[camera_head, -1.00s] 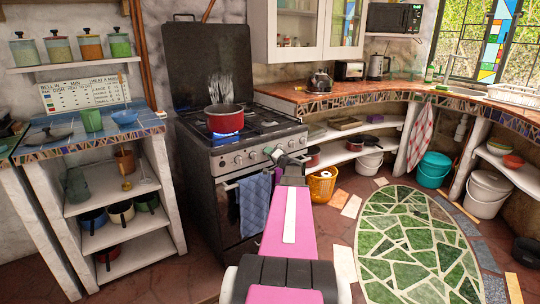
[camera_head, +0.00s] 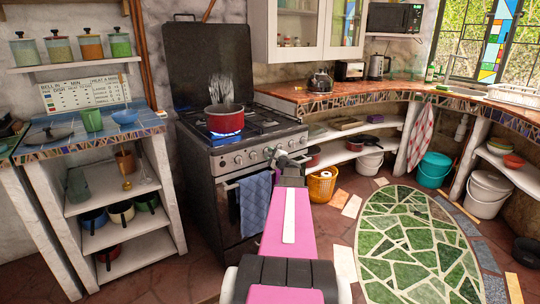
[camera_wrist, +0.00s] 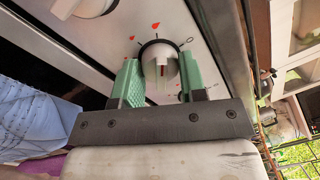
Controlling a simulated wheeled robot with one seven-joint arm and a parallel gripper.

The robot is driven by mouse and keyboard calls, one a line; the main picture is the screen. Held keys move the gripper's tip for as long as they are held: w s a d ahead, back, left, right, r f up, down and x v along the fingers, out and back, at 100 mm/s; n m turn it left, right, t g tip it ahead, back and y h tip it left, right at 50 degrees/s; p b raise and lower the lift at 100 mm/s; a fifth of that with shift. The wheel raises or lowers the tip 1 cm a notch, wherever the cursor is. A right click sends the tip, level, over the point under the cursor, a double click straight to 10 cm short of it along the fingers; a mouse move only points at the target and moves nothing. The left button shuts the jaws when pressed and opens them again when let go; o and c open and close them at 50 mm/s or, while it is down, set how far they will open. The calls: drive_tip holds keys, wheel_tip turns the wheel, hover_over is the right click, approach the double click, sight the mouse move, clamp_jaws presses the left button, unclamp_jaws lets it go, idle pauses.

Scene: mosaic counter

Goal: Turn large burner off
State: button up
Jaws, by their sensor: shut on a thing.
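The black stove (camera_head: 262,195) stands against the wall with a row of knobs on its front panel. A red pot (camera_head: 224,123) sits on a front burner, with a blue flame (camera_head: 222,136) under it. My gripper (camera_head: 278,155) is at the right part of the panel. In the wrist view, its green fingers (camera_wrist: 160,86) are shut on a round light-coloured knob (camera_wrist: 161,63), one finger on each side. The knob bears a red mark. Red flame symbols and a small circle are printed around it. Another knob (camera_wrist: 85,8) shows at the top left.
A blue towel (camera_head: 255,203) hangs on the oven door, left of my arm. A green mosaic floor patch (camera_head: 415,245) is clear.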

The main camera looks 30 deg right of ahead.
drive_tip(key=m+h, duration=0.1)
drive_tip(key=m, duration=1)
drive_tip(key=shift+m, duration=0.4)
drive_tip(key=o, duration=0.9)
drive_tip(key=s, duration=1)
drive_tip(key=shift+s+f, duration=0.25)
drive_tip(key=shift+s, duration=0.15)
